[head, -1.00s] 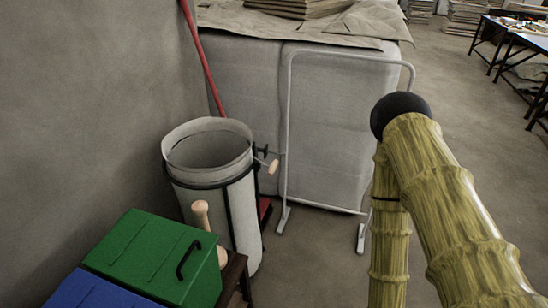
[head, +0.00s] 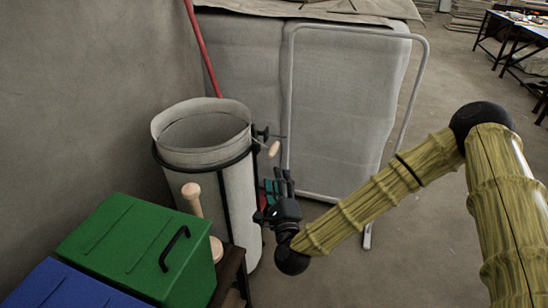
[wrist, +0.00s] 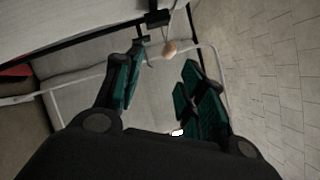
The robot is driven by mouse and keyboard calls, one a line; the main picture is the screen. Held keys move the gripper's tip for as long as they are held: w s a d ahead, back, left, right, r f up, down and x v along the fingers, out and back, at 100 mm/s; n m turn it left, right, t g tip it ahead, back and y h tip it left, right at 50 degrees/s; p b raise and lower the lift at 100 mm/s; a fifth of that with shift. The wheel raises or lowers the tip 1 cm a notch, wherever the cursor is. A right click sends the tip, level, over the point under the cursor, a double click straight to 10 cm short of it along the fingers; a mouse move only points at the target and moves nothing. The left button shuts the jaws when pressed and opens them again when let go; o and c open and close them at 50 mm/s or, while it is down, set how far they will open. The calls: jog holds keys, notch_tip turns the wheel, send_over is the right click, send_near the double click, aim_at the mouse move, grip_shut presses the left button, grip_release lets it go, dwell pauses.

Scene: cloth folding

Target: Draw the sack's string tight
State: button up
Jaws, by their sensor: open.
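The sack (head: 205,135) is pale canvas and hangs open-mouthed in a dark round frame, left of centre in the head view. The string's wooden toggle (head: 273,149) hangs at the sack's right side near a dark clamp. The toggle also shows in the wrist view (wrist: 169,48), beyond the fingertips and between them. A thin cord runs up from it there. My gripper (head: 277,184) is open and empty, below the toggle and right of the sack, apart from both. Its teal finger pads (wrist: 160,92) point toward the toggle in the wrist view.
A green lidded box (head: 135,245) and a blue box (head: 75,285) stand at the lower left, with a wooden-handled thing (head: 192,198) beside them. A grey metal rail (head: 290,100) stands behind my gripper. Open floor lies to the right.

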aim_at(274, 151)
jog(key=shift+m+h, duration=0.4)
jog(key=x, duration=0.3)
jog(key=r+x, duration=0.1)
jog(key=x, duration=0.7)
jog(key=shift+d+r, duration=0.15)
jog(key=shift+r, duration=0.1)
grip_shut()
